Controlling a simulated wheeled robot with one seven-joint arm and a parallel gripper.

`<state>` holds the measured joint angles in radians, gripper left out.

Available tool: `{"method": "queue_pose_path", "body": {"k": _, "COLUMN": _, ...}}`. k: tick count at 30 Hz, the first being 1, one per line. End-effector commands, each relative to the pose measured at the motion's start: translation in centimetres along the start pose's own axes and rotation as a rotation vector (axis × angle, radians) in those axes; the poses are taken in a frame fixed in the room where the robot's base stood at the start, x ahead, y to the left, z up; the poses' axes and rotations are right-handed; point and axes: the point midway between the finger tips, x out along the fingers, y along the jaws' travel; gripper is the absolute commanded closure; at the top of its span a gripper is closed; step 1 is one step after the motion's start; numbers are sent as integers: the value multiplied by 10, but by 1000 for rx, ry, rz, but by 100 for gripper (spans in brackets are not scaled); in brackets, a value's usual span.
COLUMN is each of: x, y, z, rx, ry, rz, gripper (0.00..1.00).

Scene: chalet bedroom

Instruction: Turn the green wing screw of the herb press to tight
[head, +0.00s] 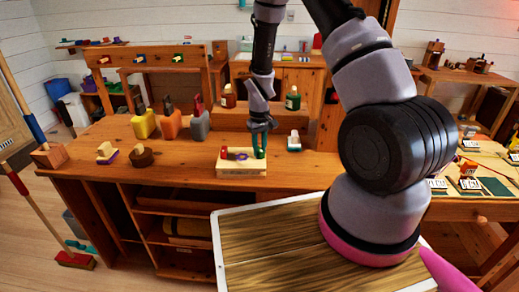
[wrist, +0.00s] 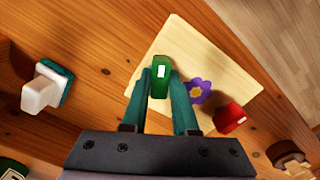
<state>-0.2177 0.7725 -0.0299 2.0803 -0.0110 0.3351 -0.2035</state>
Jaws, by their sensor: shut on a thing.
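The herb press is a pale wooden block (head: 240,170) on the workbench, and its light board (wrist: 208,62) fills the middle of the wrist view. A purple flower (wrist: 198,90) marks its top. A red screw (wrist: 229,118) sits on one side of the flower and the green wing screw (wrist: 160,76) on the other. My gripper (wrist: 162,88) has its teal fingers on both sides of the green wing screw, shut on it. In the head view my gripper (head: 259,140) comes down on the press's right end and partly hides the screw there.
A white-and-teal block (head: 294,141) stands right of the press. Yellow, orange and grey tools (head: 171,124) stand behind left, and bottles (head: 293,98) stand behind. A round brown piece (head: 141,157) lies left. The bench front beside the press is clear.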

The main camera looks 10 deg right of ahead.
Motion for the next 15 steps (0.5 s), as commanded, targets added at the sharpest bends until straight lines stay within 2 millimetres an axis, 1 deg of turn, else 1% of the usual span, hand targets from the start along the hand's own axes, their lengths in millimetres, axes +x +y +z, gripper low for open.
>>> {"method": "queue_pose_path", "body": {"k": 6, "x": 0, "y": 0, "z": 0, "rx": 194, "ry": 1, "rz": 1, "gripper": 100}}
{"method": "queue_pose_path", "body": {"k": 15, "x": 0, "y": 0, "z": 0, "rx": 395, "ry": 1, "rz": 1, "gripper": 100}}
